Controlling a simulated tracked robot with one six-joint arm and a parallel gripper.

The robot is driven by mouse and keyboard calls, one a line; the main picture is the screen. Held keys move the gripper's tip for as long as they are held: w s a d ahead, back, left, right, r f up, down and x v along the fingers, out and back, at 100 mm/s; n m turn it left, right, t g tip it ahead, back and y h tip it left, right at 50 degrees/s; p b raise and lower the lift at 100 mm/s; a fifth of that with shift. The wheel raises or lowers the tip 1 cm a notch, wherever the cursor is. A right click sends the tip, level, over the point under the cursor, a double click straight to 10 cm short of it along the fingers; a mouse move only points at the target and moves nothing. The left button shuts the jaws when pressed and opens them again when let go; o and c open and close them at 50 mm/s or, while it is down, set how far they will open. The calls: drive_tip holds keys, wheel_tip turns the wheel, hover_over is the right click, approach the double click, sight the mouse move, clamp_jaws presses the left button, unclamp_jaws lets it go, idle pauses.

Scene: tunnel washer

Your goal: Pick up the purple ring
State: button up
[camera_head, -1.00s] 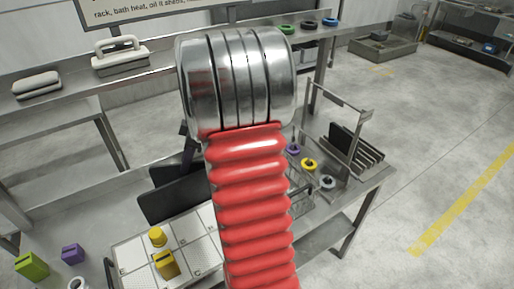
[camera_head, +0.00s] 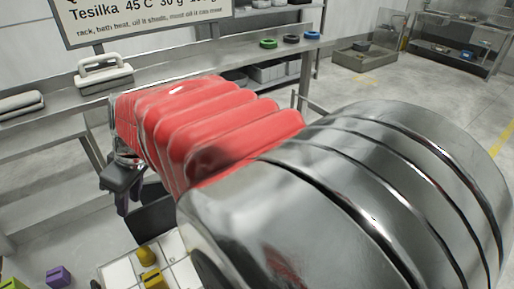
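The purple ring is not visible now; my own arm, with its red bellows and steel joint, covers the part of the table where it showed earlier. My gripper (camera_head: 122,188) is the dark shape at the left end of the arm, above the table. It is small and partly hidden, so I cannot tell if its fingers are open, shut or holding something.
A purple block (camera_head: 58,277) stands at the lower left, near yellow pieces (camera_head: 147,256) on a white tiled tray (camera_head: 118,274). Green (camera_head: 268,43), black (camera_head: 291,38) and blue (camera_head: 312,35) rings lie on the back shelf.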

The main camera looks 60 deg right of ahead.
drive_tip(key=s+a+r+m+t+h, duration=0.1)
drive_tip(key=s+a+r+m, duration=0.1)
drive_tip(key=s+a, duration=0.7)
drive_tip(key=s, duration=0.3)
drive_tip(key=shift+a+m+t+h, duration=0.25)
drive_tip(key=shift+m+t+h, duration=0.05)
drive_tip(key=shift+m+t, duration=0.1)
